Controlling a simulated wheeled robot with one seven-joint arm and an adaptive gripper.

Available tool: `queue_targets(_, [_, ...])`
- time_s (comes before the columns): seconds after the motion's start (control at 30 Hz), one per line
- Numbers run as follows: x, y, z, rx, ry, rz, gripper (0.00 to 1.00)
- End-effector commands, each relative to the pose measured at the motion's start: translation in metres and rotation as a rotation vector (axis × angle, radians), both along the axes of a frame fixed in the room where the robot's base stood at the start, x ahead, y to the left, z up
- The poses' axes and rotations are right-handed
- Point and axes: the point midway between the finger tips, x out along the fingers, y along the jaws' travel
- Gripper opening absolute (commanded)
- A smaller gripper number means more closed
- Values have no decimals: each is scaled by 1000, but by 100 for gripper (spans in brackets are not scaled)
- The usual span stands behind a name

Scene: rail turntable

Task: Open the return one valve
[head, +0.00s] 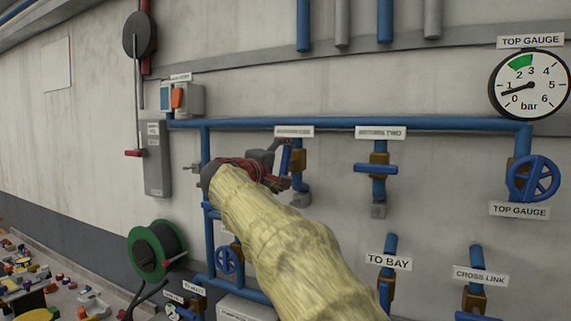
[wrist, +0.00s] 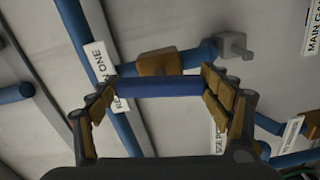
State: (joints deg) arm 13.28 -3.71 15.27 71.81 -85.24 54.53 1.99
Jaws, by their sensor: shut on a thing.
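The return one valve has a brown body (wrist: 158,64) and a blue lever handle (wrist: 160,87). My gripper (wrist: 162,92) is shut on this handle, with a padded finger at each end of it. In the wrist view the handle runs nearly parallel to the short blue pipe at the valve. In the head view the blue handle (head: 285,158) stands nearly upright at my gripper (head: 282,165), under an unreadable label (head: 293,131). My arm and gripper partly cover the valve.
A similar valve with a crosswise blue handle (head: 377,169) is to the right. A blue handwheel (head: 532,179) and a pressure gauge (head: 529,84) are farther right. A hose reel (head: 157,252) is at lower left. Blue pipes run close around my gripper.

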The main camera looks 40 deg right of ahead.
Motion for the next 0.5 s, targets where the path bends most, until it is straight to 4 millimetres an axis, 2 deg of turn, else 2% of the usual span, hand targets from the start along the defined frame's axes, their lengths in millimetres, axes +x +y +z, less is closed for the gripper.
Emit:
queue_targets(0.37, [1, 0, 0, -2, 5, 1, 53])
queue_targets(0.4, [1, 0, 0, -2, 5, 1, 79])
queue_targets(0.5, [1, 0, 0, -2, 5, 1, 84])
